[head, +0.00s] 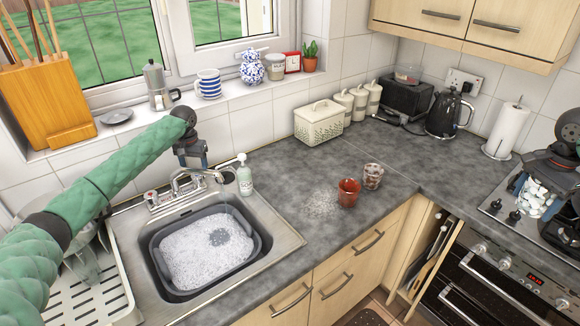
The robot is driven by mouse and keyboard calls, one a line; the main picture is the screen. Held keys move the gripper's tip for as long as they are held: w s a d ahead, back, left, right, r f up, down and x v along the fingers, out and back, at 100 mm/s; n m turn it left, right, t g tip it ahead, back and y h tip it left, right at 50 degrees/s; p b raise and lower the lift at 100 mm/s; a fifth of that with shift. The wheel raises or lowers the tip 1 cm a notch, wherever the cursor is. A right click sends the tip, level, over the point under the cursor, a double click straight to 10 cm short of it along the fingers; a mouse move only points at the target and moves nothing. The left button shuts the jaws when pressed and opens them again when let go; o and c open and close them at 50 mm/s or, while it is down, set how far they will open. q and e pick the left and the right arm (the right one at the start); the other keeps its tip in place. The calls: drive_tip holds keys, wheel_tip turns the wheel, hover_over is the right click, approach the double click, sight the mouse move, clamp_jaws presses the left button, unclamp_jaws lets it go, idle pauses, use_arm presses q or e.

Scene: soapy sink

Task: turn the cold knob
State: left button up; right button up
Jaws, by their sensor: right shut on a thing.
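The silver tap (190,178) stands at the back of the sink, with its spout over a dark grey basin (160,268) of soapy water. A thin stream seems to fall from the spout. A knob with a red mark (150,197) shows at the tap's left end.
A soap bottle (245,180) stands close to the right of the tap. A moka pot (158,88) and a striped cup (208,84) stand on the sill above. A white dish rack (100,295) is left of the sink.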

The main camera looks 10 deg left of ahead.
wheel_tip(320, 180, down, 3)
drive_tip(key=shift+r+b, duration=0.15)
drive_tip(key=shift+b, duration=0.95)
use_arm(q)
wheel_tip(320, 180, up, 8)
